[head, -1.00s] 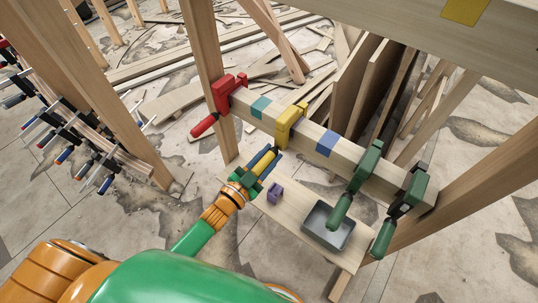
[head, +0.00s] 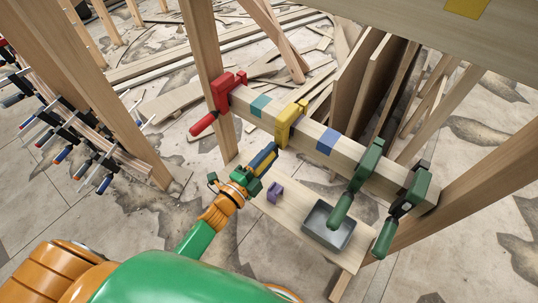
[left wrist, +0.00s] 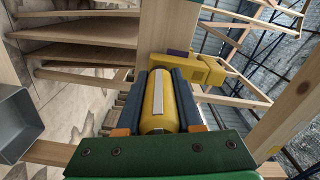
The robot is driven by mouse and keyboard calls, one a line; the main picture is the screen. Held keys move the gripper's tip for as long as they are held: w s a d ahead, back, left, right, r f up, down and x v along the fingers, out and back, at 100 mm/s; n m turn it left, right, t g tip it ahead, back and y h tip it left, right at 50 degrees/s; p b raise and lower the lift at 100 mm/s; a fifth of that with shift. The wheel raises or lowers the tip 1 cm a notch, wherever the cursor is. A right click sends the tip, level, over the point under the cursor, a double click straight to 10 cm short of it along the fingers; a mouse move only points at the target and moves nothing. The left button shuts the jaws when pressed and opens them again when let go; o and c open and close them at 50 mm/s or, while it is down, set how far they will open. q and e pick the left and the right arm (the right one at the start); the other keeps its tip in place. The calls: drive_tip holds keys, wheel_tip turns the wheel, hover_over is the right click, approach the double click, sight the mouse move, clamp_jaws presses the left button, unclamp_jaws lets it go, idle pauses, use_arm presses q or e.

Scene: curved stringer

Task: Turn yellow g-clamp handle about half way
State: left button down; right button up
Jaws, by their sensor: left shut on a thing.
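The yellow g-clamp (head: 289,121) is fixed on the wooden beam (head: 343,148), between a teal patch and a blue patch. It also shows in the left wrist view (left wrist: 203,70). My left gripper (head: 264,158) is below the clamp, with its blue fingers around the yellow handle. In the left wrist view the fingers lie along both sides of the yellow handle (left wrist: 159,103), which has a pale stripe facing the camera. The handle is mostly hidden by the fingers in the head view. My right gripper is not in view.
A red clamp (head: 219,104) is on the beam's left end, and green clamps (head: 364,173) are on its right. Below is a plank shelf with a purple block (head: 274,192) and a grey tray (head: 328,225). More clamps hang on a rack at far left.

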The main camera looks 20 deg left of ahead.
use_arm(q)
drive_tip(key=shift+m, duration=1.2)
drive_tip(key=shift+m+b, duration=0.3)
drive_tip(key=c, duration=0.5)
unclamp_jaws()
drive_tip(key=shift+c, duration=0.2)
drive_tip(key=shift+s, duration=0.1)
drive_tip(key=v, duration=0.7)
